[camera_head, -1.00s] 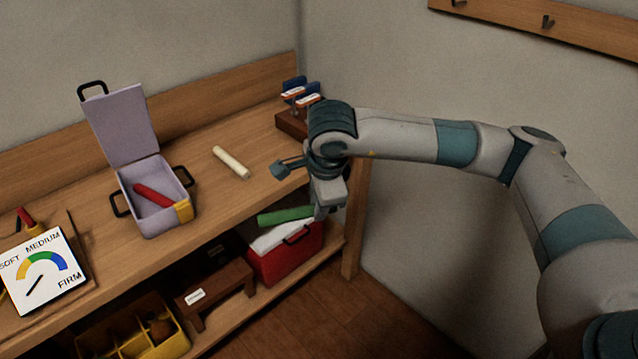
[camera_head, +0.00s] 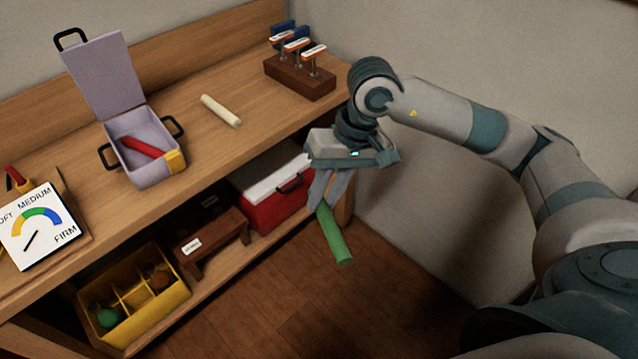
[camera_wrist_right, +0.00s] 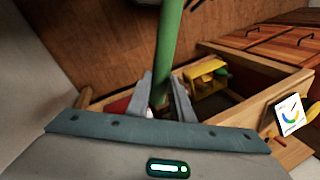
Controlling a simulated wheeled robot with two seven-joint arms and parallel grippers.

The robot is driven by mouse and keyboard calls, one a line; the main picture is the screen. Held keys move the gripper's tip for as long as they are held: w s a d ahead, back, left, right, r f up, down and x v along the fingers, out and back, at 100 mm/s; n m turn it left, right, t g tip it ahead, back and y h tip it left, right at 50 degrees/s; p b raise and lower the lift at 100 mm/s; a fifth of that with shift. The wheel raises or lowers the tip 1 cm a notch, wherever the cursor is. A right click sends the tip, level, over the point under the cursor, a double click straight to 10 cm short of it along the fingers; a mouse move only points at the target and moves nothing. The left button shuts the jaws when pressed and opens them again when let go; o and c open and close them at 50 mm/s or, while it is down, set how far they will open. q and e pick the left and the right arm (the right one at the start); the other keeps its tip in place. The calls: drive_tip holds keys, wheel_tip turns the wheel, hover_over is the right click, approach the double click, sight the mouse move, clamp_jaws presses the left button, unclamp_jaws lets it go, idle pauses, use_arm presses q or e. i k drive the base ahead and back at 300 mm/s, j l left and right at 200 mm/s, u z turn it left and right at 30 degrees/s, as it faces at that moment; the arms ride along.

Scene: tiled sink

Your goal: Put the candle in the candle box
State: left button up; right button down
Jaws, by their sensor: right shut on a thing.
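My right gripper (camera_head: 328,193) is shut on a green candle (camera_head: 335,240), holding it by one end in front of the bench, over the floor. In the right wrist view the green candle (camera_wrist_right: 168,50) stands out between the fingers (camera_wrist_right: 160,100). The candle box (camera_head: 150,165) is a lilac box with black handles and a yellow corner patch, on the bench at left. Its lid (camera_head: 108,75) is open and upright. A red candle (camera_head: 142,147) lies inside it. A cream candle (camera_head: 221,110) lies on the bench right of the box. My left gripper is out of view.
A wooden block with clamp-like tools (camera_head: 300,78) stands at the bench's right end. A dial sign (camera_head: 38,227) is at left. The lower shelf holds a red cooler (camera_head: 270,200), a small wooden stool (camera_head: 212,242) and a yellow divided crate (camera_head: 135,325). The floor in front is clear.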

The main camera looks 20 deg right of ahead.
sight(162, 148)
drive_tip(key=i+j, duration=0.1)
drive_tip(key=j, duration=0.3)
drive_tip(key=i+j, duration=0.1)
drive_tip(key=j, duration=0.3)
drive_tip(key=i+j, duration=0.1)
drive_tip(key=j, duration=0.35)
